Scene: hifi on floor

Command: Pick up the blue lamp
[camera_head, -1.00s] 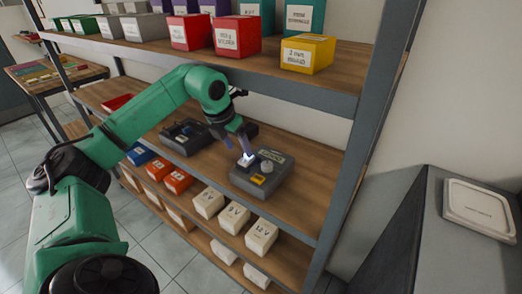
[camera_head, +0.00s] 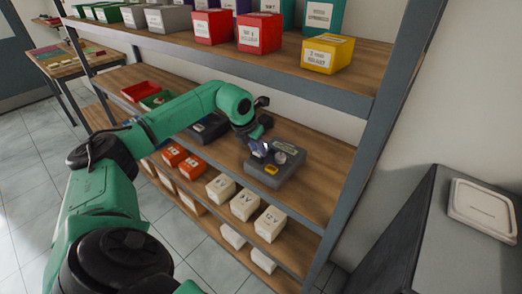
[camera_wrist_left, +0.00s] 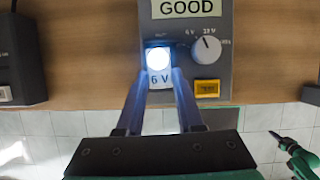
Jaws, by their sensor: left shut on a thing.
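The lamp (camera_wrist_left: 157,59) glows white in the left wrist view, with a small block marked 6 V under it. It sits at the grey tester (camera_wrist_left: 222,70), whose sign reads GOOD; whether it is raised at all I cannot tell. My left gripper (camera_wrist_left: 157,78) is shut on the lamp, a finger at each side. In the head view the left gripper (camera_head: 257,146) is over the left part of the tester (camera_head: 287,168) and hides most of the lamp. My right gripper (camera_wrist_left: 278,138) seems to show small at the wrist view's lower right, its jaws unclear.
The tester has a dial (camera_wrist_left: 206,48) and a yellow button (camera_wrist_left: 207,88). A dark device (camera_head: 208,130) stands to its left. The upper shelf (camera_head: 345,78) with coloured boxes overhangs. White boxes (camera_head: 245,204) stand on the shelf below. Bare wood lies right of the tester.

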